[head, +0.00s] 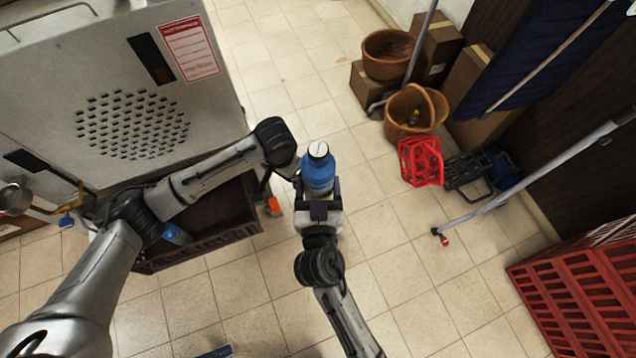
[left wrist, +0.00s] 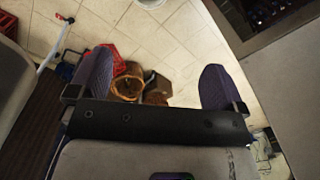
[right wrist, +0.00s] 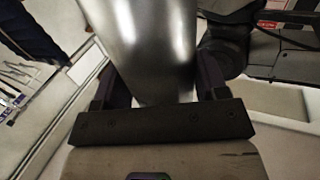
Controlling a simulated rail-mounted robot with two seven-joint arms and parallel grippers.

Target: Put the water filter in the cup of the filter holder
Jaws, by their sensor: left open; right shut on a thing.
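A blue cylinder with a pale, dark-rimmed cap, which looks like the water filter (head: 318,172), stands upright between the fingers of my right gripper (head: 319,190). The right wrist view shows a shiny silver cylinder wall (right wrist: 150,45) between the same fingers. My left gripper (left wrist: 155,82) is open and empty in the left wrist view, with only floor and distant baskets beyond its fingers. In the head view its arm bends down close to the left of the filter, and its fingers are mostly hidden.
A grey machine cabinet (head: 130,65) fills the upper left, with a brown crate (head: 205,243) below it holding something blue. Baskets (head: 390,52), cardboard boxes (head: 436,52) and a red basket (head: 421,160) stand far right. A red crate (head: 590,290) is lower right.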

